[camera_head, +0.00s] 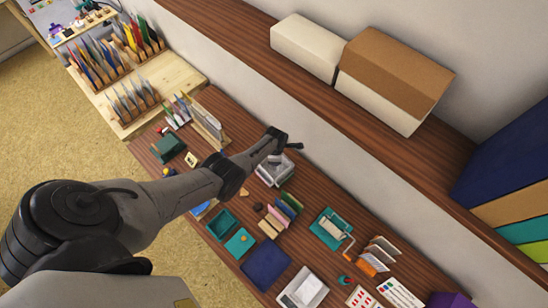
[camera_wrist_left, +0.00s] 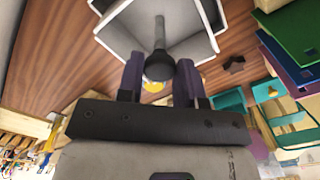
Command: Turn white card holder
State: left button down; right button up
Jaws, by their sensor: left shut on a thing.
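My left gripper (camera_head: 283,143) is over the table near the wall, above a pale grey-white open holder (camera_head: 275,170). In the left wrist view the gripper (camera_wrist_left: 158,82) has its two fingers on either side of a dark round knob (camera_wrist_left: 159,66) on a thin grey rod, shut on it. The rod stands in front of the white holder's angular walls (camera_wrist_left: 112,34). I cannot tell whether the rod is fixed to the holder. My right gripper is not in view.
A teal box (camera_head: 221,225), a dark blue pad (camera_head: 266,264), a white tray (camera_head: 303,288) and upright coloured cards (camera_head: 289,204) crowd the table. A shelf with boxes (camera_head: 308,47) runs along the wall. Wooden racks (camera_head: 133,105) stand at the upper left.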

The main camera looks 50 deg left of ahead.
pick_arm(q)
jog(key=shift+n, duration=0.4)
jog(key=c, duration=0.8)
grip_release()
notch_tip(320, 180, up, 6)
jog(key=p, duration=0.4)
jog(key=shift+r, duration=0.15)
jog(key=shift+r+p, duration=0.9)
jog(key=shift+r, duration=2.85)
